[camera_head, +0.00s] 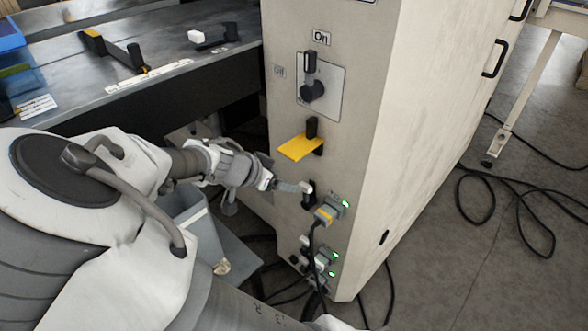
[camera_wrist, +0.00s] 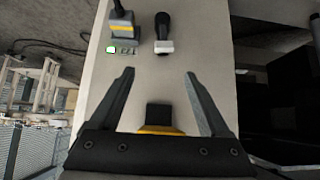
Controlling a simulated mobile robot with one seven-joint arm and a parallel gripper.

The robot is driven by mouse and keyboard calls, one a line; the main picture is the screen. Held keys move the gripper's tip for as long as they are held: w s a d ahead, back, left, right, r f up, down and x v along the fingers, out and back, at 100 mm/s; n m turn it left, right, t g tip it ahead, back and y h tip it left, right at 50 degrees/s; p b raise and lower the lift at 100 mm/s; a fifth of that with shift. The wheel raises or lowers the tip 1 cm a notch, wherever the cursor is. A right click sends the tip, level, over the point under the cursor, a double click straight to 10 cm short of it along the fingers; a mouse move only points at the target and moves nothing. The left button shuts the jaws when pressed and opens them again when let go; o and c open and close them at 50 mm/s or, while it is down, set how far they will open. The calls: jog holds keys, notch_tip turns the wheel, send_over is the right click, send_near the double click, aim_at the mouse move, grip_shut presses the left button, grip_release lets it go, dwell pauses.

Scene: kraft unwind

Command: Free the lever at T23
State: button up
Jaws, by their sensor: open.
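On the pale cabinet's side, a yellow plate (camera_head: 298,148) with a black knob (camera_head: 311,127) sticks out; in the wrist view, the black block (camera_wrist: 159,114) with a yellow edge (camera_wrist: 160,130) shows between my fingers. Below the plate is a small black lever with a white end (camera_head: 307,188), also seen in the wrist view (camera_wrist: 163,34). No T23 label is legible, so I cannot tell which lever it names. My gripper (camera_head: 286,187) (camera_wrist: 160,76) is open and empty at the cabinet, below the plate in the head view.
A grey connector with a yellow stripe (camera_head: 326,212) and green light sits beside the small lever, with more connectors and cables below. A rotary switch (camera_head: 313,89) marked On is above. A metal table (camera_head: 165,80) is at left. Cables (camera_head: 525,185) lie on the floor.

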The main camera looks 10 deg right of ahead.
jog(key=s+d+r+n+g+y+p, duration=0.1)
jog(key=s+r+n+g+y+p, duration=0.1)
jog(key=s+r+p, duration=0.5)
jog(key=shift+s+d+r+g+y, duration=0.2)
jog(key=shift+s+r+g+y, duration=0.6)
jog(key=shift+g+y, duration=0.15)
